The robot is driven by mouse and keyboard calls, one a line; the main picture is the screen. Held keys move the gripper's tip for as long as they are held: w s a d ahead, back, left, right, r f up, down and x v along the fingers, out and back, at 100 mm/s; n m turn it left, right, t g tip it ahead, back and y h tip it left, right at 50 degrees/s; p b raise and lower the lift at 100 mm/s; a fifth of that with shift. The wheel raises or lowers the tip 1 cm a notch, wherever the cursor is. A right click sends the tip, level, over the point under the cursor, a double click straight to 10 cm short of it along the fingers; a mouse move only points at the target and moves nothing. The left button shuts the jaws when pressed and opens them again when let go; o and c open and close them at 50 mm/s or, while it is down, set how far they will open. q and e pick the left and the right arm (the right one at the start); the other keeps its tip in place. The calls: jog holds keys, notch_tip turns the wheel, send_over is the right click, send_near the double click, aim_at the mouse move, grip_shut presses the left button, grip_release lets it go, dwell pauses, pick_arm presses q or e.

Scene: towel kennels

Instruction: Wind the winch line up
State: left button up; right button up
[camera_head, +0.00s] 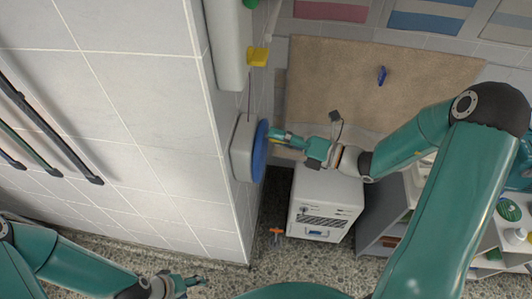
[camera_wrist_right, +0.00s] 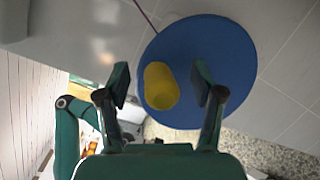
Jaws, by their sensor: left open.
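The winch is a pale housing (camera_head: 242,148) on the wall corner with a blue disc (camera_head: 261,150) on its face. In the right wrist view the disc (camera_wrist_right: 228,45) fills the middle, with a yellow knob (camera_wrist_right: 160,88) on it. A thin line (camera_head: 249,100) runs up from the housing; it also shows in the wrist view (camera_wrist_right: 146,16). My right gripper (camera_head: 276,138) is at the disc. Its fingers (camera_wrist_right: 163,85) are spread on either side of the knob, with visible gaps. My left gripper (camera_head: 192,283) is open and empty, low in the head view, away from the winch.
A yellow block (camera_head: 257,57) hangs above the winch, beside a pale wall cabinet (camera_head: 226,40). A white box unit (camera_head: 324,205) stands below right. A tan mat (camera_head: 430,75) with a blue item (camera_head: 382,75) lies behind. Dark rails (camera_head: 55,135) are on the left wall.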

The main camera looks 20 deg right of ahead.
jog(key=shift+d, duration=0.1)
jog(key=w+d+v, duration=0.1)
jog(key=v, duration=0.7)
jog(key=shift+d, duration=0.4)
